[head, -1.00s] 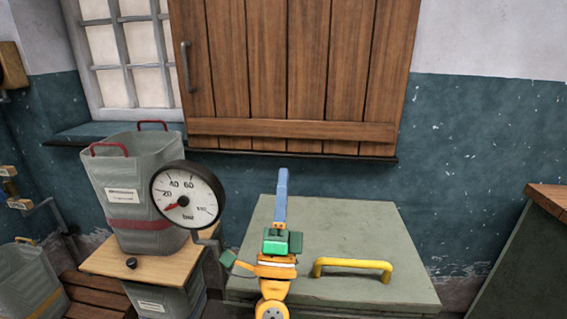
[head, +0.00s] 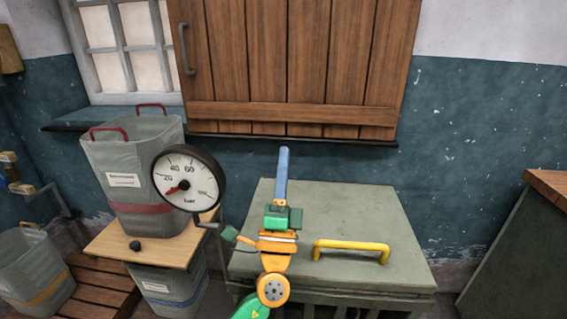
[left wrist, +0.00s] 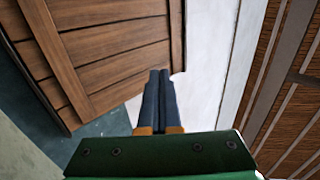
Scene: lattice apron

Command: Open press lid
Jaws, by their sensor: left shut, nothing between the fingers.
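The press lid (head: 370,215) is a flat grey-green panel with a yellow bar handle (head: 351,247) near its front edge. It lies flat, closed on the press body. My left gripper (head: 284,152) has blue fingers pressed together and empty. In the head view it points up and overlaps the left part of the lid, left of the handle and not on it. In the left wrist view the shut fingers (left wrist: 160,75) point towards wooden boards and a pale wall, with no lid handle in sight. My right gripper is not in view.
A round pressure gauge (head: 188,182) stands left of the lid. A wooden shutter (head: 290,60) hangs on the wall behind. A cabinet (head: 520,240) stands at the right.

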